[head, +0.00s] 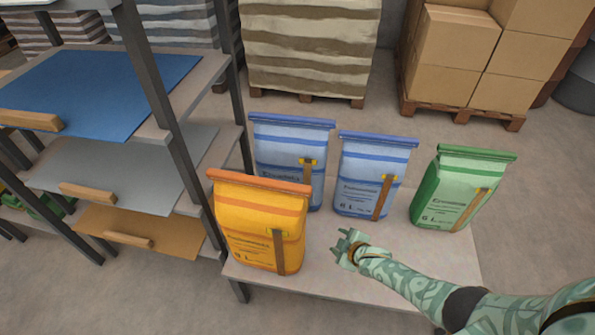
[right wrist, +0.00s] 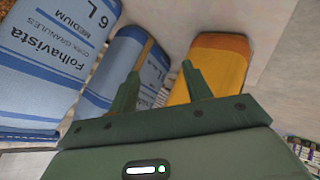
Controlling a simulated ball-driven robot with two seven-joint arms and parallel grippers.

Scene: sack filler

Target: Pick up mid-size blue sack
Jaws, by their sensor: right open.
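Two blue sacks stand upright on a low table (head: 400,250) in the head view. The right blue sack (head: 365,172) has a "6 L" label; in the right wrist view a blue sack (right wrist: 50,60) at left reads "6 L" and "Medium". The left blue sack (head: 285,140) is partly hidden by the orange sack; another blue sack shows in the wrist view (right wrist: 125,60). My right gripper (head: 345,245) is open and empty, in front of the blue sacks and right of the orange one. It also shows in the wrist view (right wrist: 160,70). My left gripper is out of view.
An orange sack (head: 255,225) stands at the table's front left, near my gripper. A green sack (head: 460,190) stands at right. A shelf rack (head: 170,100) with panels is at left. Boxes (head: 455,45) on a pallet stand behind. The table's front right is clear apart from my arm.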

